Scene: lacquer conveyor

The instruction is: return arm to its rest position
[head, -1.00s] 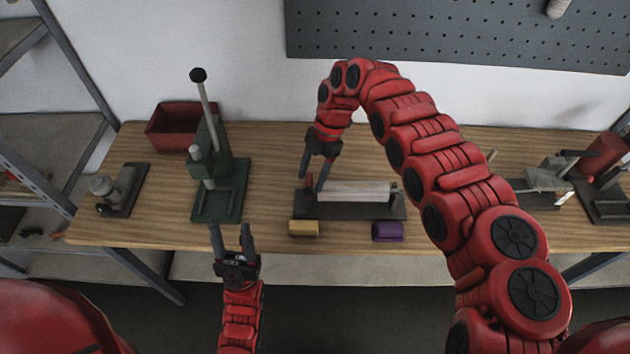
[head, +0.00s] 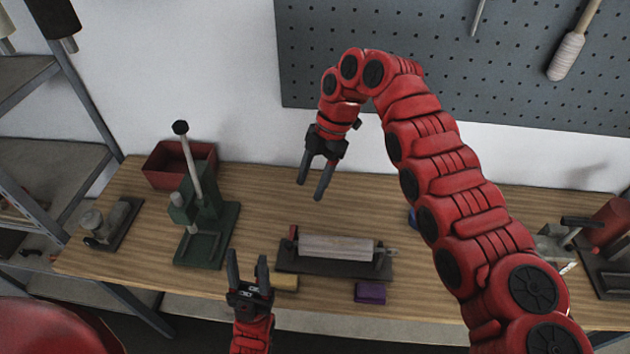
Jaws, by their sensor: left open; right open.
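My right gripper (head: 316,187) is open and empty, fingers pointing down, above the back of the wooden table (head: 270,200). It is apart from the small lathe-like fixture (head: 290,262), which holds a pale wooden cylinder (head: 337,247) lying level. My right arm arches in from the lower right. My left gripper (head: 248,269) is open and empty, fingers pointing up, near the table's front edge, left of the fixture.
A yellow block (head: 285,283) and a purple block (head: 370,292) lie in front of the fixture. A green lever press (head: 208,235), a red bin (head: 166,164) and a small grey device (head: 108,222) stand at left. Another machine (head: 607,240) stands at right. A pegboard (head: 420,65) hangs behind.

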